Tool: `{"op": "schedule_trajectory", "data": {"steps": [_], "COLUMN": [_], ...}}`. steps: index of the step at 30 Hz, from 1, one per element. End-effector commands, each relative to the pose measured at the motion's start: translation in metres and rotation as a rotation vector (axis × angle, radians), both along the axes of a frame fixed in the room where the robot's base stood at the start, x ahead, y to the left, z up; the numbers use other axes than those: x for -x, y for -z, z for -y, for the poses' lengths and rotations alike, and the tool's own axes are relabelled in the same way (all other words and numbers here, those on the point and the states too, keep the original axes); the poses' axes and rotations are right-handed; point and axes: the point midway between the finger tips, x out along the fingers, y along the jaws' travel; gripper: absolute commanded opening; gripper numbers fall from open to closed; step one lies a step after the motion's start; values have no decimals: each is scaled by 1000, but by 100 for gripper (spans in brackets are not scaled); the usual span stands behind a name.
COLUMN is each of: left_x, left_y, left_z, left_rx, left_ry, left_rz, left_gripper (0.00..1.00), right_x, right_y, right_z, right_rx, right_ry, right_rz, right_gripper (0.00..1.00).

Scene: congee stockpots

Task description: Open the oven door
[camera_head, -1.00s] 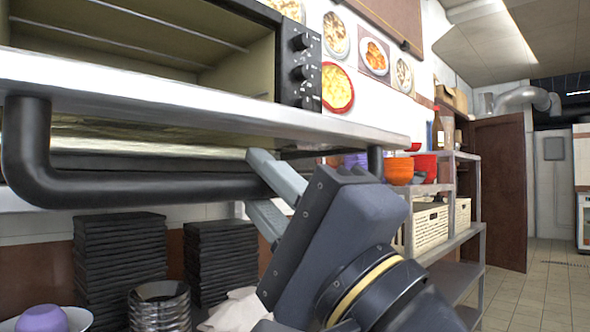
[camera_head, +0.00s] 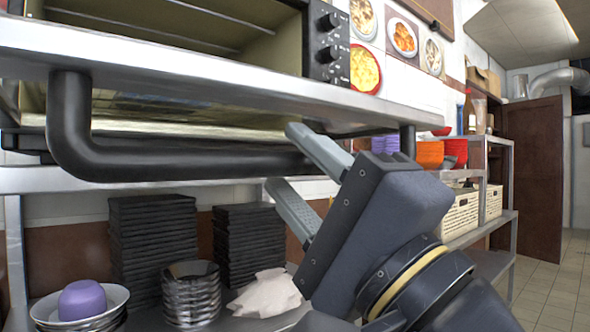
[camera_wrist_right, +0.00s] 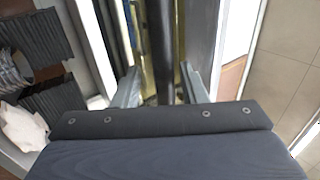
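The oven (camera_head: 335,42) is at the upper left in the head view, with its olive interior and wire racks showing. Its door (camera_head: 200,88) is folded down, nearly flat, seen edge-on from slightly below. A thick black bar handle (camera_head: 190,163) hangs under the door's front. My right gripper (camera_head: 305,178) is at the right part of the handle, with its two grey fingers apart, one above and one below the bar. In the right wrist view, a dark bar (camera_wrist_right: 166,45) runs between the spread fingers (camera_wrist_right: 160,90). Contact cannot be told. My left gripper is out of view.
Below the door, a shelf holds black tray stacks (camera_head: 155,245), metal bowls (camera_head: 190,292), a purple bowl (camera_head: 82,300) and a crumpled cloth (camera_head: 268,293). A rack with baskets (camera_head: 460,215) and orange bowls (camera_head: 430,153) stands at right. The tiled floor (camera_head: 560,285) is clear at far right.

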Motion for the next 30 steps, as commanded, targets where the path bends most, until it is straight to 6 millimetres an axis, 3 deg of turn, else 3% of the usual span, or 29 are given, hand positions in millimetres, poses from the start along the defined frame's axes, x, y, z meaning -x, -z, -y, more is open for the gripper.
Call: {"op": "schedule_trajectory", "data": {"steps": [9,15,26,29,30], "left_x": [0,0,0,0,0], "left_y": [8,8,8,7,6], "left_z": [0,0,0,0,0], "left_rx": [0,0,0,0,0], "left_ry": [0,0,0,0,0], "left_rz": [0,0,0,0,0], "left_gripper": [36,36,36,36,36], "right_x": [36,45,43,28,18], "right_y": [29,39,44,66,83], "right_z": [28,36,37,39,42], "right_rx": [-1,1,18,119,189], "right_ry": [0,-1,9,58,89], "right_rz": [1,-3,-5,-19,-32], "right_gripper": [39,39,39,39,39]}}
